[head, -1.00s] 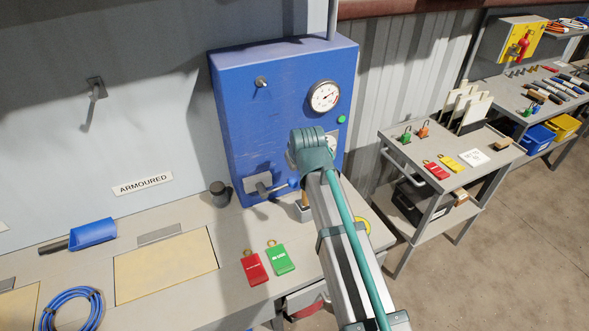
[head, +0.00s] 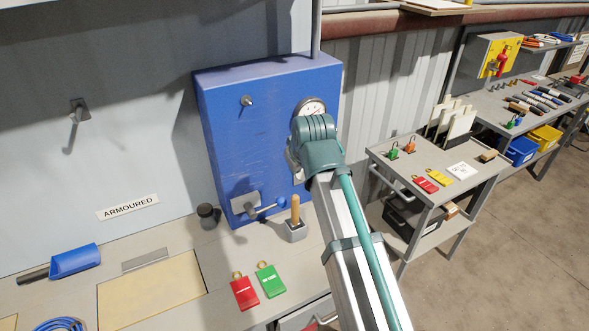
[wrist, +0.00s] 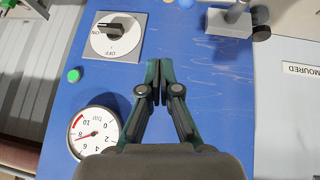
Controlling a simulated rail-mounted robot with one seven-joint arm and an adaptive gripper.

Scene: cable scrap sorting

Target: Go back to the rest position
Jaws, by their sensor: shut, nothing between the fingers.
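My arm rises across the middle of the head view in front of the blue cabinet, and its end hides my gripper's fingers there. In the wrist view my gripper (wrist: 158,75) is shut and empty, its two dark green fingers together in front of the blue panel (wrist: 215,110). The same blue cabinet (head: 225,130) stands on the bench in the head view. A rotary ON/OFF switch (wrist: 112,32) on a white dial is left of the fingertips in the wrist view, its knob lying towards ON. I cannot tell whether the fingers touch the panel.
A pressure gauge (wrist: 93,133) and a green button (wrist: 74,75) are on the panel. A lever valve (head: 262,210) sits low on the cabinet. A wooden-handled tool (head: 295,215), a red tag (head: 244,292) and a green tag (head: 270,279) are on the bench. A cart (head: 412,160) stands right.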

